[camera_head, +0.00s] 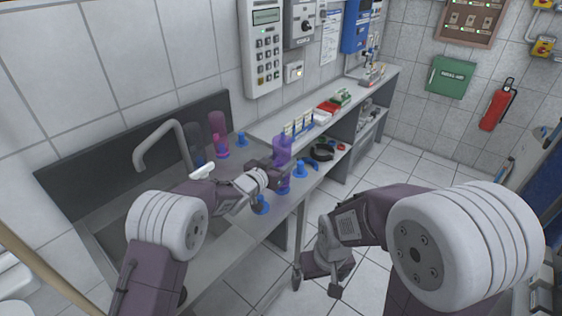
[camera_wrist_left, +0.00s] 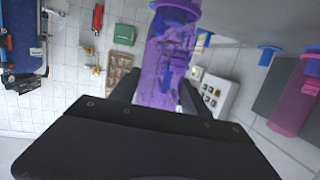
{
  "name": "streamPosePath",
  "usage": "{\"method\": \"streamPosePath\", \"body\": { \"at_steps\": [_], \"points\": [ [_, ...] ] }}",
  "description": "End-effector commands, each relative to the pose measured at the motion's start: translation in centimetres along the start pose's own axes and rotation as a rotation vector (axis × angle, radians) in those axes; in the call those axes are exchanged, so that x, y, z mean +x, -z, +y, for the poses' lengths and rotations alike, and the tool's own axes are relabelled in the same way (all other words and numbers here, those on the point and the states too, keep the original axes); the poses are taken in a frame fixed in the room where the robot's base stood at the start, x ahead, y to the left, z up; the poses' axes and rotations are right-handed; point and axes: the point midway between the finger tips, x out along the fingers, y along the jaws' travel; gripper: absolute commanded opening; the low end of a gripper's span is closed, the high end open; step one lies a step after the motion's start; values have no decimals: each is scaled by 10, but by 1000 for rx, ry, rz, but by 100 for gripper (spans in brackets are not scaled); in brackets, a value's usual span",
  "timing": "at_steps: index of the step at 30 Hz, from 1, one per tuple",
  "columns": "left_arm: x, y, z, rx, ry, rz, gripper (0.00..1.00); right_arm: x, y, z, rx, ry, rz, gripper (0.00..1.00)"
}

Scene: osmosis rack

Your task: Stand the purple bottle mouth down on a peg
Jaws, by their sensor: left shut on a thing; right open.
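The translucent purple bottle (camera_head: 281,149) stands about upright above the counter front edge. My left gripper (camera_head: 272,166) is shut around its middle. In the left wrist view the purple bottle (camera_wrist_left: 167,62) sits between the fingers, its narrower end towards the top of that picture. Blue shows just under the bottle at a peg (camera_head: 283,191); I cannot tell whether the bottle rests on it. Other blue pegs stand to the right (camera_head: 300,170), front left (camera_head: 261,206) and back (camera_head: 241,139). My right gripper (camera_head: 317,284) is open and empty, low over the floor.
A pink bottle (camera_head: 217,124) stands at the back on a blue base, also in the wrist view (camera_wrist_left: 296,98). A dark bottle (camera_head: 197,148) is beside it. A sink tap (camera_head: 160,140) is left. A black ring (camera_head: 321,152) and small racks (camera_head: 299,127) lie right.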

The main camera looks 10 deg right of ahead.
Motion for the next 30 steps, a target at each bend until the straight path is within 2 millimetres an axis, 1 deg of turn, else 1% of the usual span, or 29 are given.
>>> {"method": "streamPosePath", "body": {
  "at_steps": [1,6,16,30],
  "points": [
    [1,-4,0,0,0,0,13,4,0,0,0,0,0,100],
    [2,-12,0,-1,0,0,13,10,-1,0,0,0,0,100],
    [2,-11,0,0,0,0,13,9,-1,0,0,0,0,100],
    [3,-16,0,0,0,0,13,13,-1,0,0,0,0,100]
  ]
}}
